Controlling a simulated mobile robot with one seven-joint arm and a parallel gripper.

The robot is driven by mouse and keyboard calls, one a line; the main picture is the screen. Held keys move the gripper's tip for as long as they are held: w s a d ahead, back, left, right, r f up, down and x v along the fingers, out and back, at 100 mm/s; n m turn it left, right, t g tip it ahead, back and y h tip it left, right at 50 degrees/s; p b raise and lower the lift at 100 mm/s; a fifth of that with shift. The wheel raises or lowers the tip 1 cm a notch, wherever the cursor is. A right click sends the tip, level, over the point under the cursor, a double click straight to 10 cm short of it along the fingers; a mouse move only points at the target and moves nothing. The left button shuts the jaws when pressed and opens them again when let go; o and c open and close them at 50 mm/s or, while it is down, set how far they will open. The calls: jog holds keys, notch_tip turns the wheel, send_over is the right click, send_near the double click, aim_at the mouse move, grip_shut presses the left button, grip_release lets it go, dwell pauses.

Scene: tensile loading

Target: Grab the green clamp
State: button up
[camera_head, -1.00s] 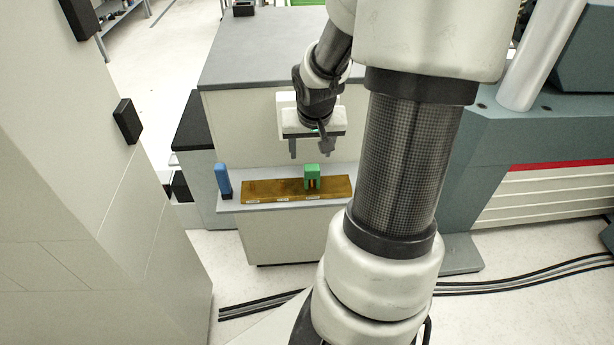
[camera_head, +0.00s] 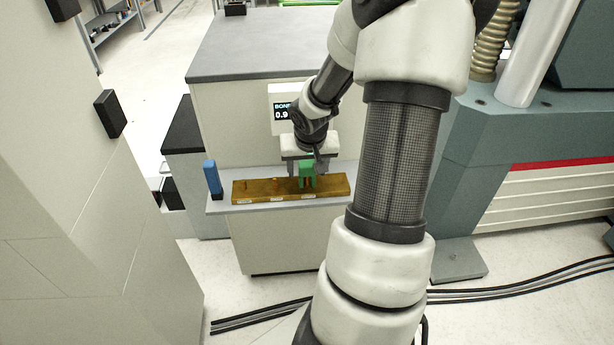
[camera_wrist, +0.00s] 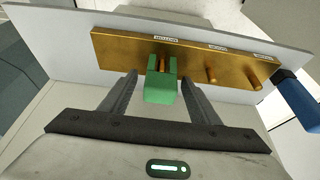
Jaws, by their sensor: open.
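My gripper (camera_head: 306,172) is just above the board at the clamp. In the wrist view my gripper (camera_wrist: 160,88) is open, with one dark finger on each side of the clamp. Gaps show between the fingers and the clamp, so it is not held.
A blue upright object (camera_head: 212,179) stands on the shelf left of the board, and it shows at the right in the wrist view (camera_wrist: 296,92). Two bare pegs (camera_wrist: 212,74) stand on the board. A grey-topped cabinet (camera_head: 255,50) rises behind. A large teal machine (camera_head: 510,150) stands at right.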

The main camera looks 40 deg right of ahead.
jog(key=shift+r, duration=0.15)
jog(key=c, duration=1.3)
